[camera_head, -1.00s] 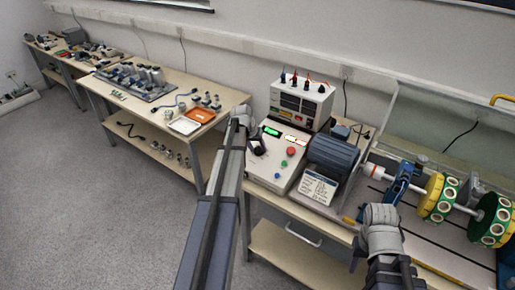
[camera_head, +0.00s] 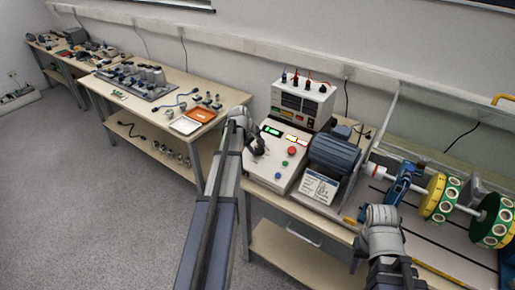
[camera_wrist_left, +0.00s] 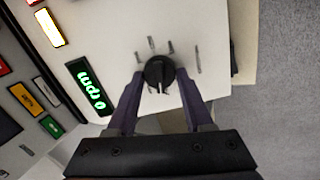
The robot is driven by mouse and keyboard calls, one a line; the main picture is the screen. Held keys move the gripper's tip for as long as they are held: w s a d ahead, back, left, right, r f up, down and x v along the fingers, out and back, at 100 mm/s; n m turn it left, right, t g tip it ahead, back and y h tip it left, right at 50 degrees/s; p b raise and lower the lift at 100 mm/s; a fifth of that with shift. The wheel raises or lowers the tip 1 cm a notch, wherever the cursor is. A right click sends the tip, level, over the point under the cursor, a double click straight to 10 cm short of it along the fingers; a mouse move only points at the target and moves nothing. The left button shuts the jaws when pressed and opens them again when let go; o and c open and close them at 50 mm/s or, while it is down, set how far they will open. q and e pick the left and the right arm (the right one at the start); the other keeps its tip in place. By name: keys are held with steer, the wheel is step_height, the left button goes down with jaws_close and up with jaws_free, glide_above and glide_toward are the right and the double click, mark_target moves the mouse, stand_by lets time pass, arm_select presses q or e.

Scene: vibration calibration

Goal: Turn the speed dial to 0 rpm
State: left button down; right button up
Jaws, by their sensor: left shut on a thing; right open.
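The black speed dial (camera_wrist_left: 160,72) sits on the white sloped face of the control box (camera_head: 262,168), ringed by dark tick marks. My left gripper (camera_wrist_left: 158,78) has one finger on each side of the dial and is shut on it. The green display (camera_wrist_left: 87,88) beside the dial reads 0 rpm. My right gripper (camera_head: 382,214) is open in front of the motor rig, apart from the dial; its fingertips are hard to make out.
A red button (camera_head: 291,150) and a green button (camera_head: 278,176) are on the box face. A grey motor (camera_head: 333,152) stands to its right, with a shaft and yellow and green discs (camera_head: 437,197). A meter unit (camera_head: 303,103) stands behind. Open floor lies left.

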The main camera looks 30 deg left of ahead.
arm_select(q)
steer(key=n, duration=0.5)
steer(key=shift+s+n, duration=0.1)
steer(key=shift+n, duration=0.3)
steer(key=n, duration=0.5)
steer(key=shift+s+f, duration=0.1)
steer(key=shift+n+t, duration=0.3)
steer(key=shift+n, duration=0.1)
steer(key=shift+c, duration=1.6)
jaws_free()
steer(key=p+v, duration=0.6)
steer(key=v, duration=0.1)
steer(key=shift+s+r, duration=0.15)
steer(key=shift+r, duration=0.25)
